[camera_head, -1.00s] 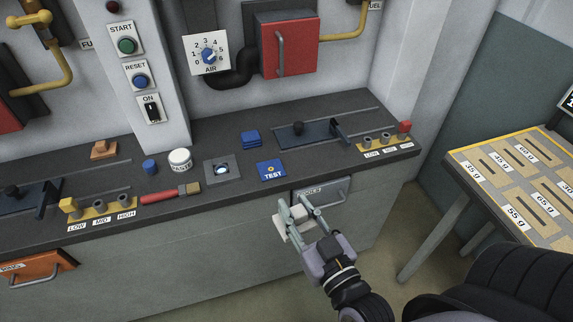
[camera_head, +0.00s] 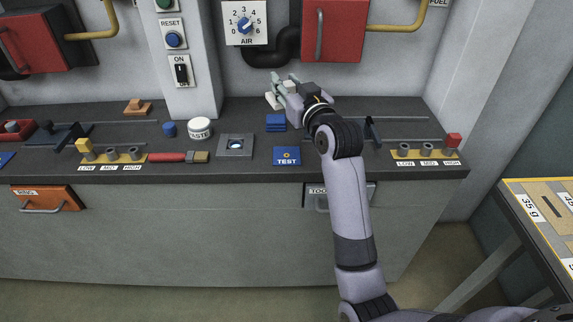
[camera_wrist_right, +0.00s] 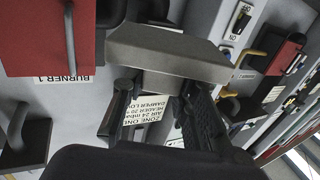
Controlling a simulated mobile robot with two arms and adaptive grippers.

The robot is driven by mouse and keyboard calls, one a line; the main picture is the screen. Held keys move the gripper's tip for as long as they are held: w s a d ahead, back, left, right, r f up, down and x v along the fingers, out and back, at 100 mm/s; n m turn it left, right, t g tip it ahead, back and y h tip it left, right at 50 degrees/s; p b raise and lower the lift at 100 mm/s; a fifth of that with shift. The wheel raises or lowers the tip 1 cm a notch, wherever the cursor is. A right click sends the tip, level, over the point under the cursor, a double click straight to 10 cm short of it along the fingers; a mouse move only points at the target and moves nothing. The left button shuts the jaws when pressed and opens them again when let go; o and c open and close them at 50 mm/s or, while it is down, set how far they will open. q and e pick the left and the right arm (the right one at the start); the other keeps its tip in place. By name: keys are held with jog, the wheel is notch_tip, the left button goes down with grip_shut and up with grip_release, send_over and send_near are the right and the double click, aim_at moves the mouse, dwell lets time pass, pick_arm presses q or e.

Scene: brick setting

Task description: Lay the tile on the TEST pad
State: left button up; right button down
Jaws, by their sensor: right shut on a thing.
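The TEST pad (camera_head: 287,162) is a blue square on the dark bench, near its front edge. My right gripper (camera_head: 280,88) is up behind the pad, towards the back wall, and is shut on the pale tile (camera_head: 273,101). In the right wrist view the tile (camera_wrist_right: 168,52) shows as a flat grey slab at the ends of the fingers. The tile is clear of the pad. My left gripper is not in view.
Blue tiles (camera_head: 276,122) lie just behind the pad. A lens block (camera_head: 235,146), a brush (camera_head: 180,157) and a paste tub (camera_head: 200,128) stand left of it. A lever unit and a LOW-MID-HIGH strip (camera_head: 426,154) are on the right.

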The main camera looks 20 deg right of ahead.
jog(key=shift+w+d+r, duration=0.15)
jog(key=shift+w+r, duration=0.3)
jog(key=shift+r, duration=0.15)
jog(key=shift+w, duration=0.15)
jog(key=b, duration=0.1)
send_over(287, 155)
notch_tip(287, 155, down, 14)
jog(key=shift+f, duration=0.2)
notch_tip(287, 155, down, 5)
jog(key=shift+b, duration=0.35)
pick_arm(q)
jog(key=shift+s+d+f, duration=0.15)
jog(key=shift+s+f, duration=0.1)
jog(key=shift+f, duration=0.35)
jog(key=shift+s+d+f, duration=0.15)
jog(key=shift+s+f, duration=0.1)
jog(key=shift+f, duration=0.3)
pick_arm(e)
jog(key=c, duration=1.3)
grip_release()
